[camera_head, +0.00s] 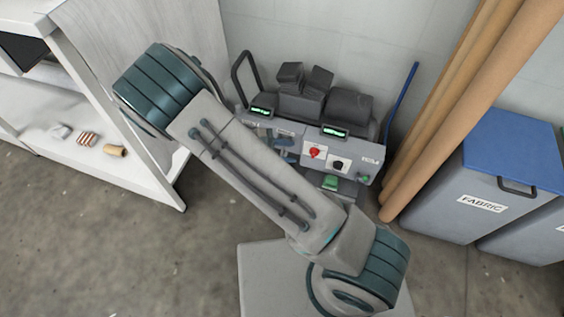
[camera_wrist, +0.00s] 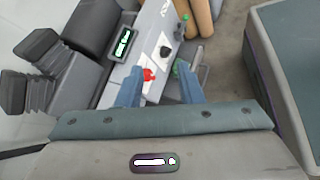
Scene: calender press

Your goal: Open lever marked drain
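The grey press (camera_head: 350,148) has a panel with a red knob (camera_head: 315,153) and a black knob (camera_head: 338,165) on white plates. The red knob (camera_wrist: 150,74) and the black knob (camera_wrist: 165,53) also show in the wrist view. A small green control (camera_head: 364,178) is at the panel's right end. A green part (camera_head: 331,183) sits below the panel. No label reading drain is legible, so I cannot tell which control is the drain lever. My gripper (camera_wrist: 157,74) is open, its blue fingers spread in front of the panel around the red knob's position in the picture. My arm hides part of the press.
A blue rod (camera_head: 402,98) stands at the press's right side. Brown rolls (camera_head: 440,125) lean beside it. A blue-lidded bin marked FABRIC (camera_head: 480,203) stands at the right. White shelving (camera_head: 110,165) with small items is at the left. The floor in front is partly clear.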

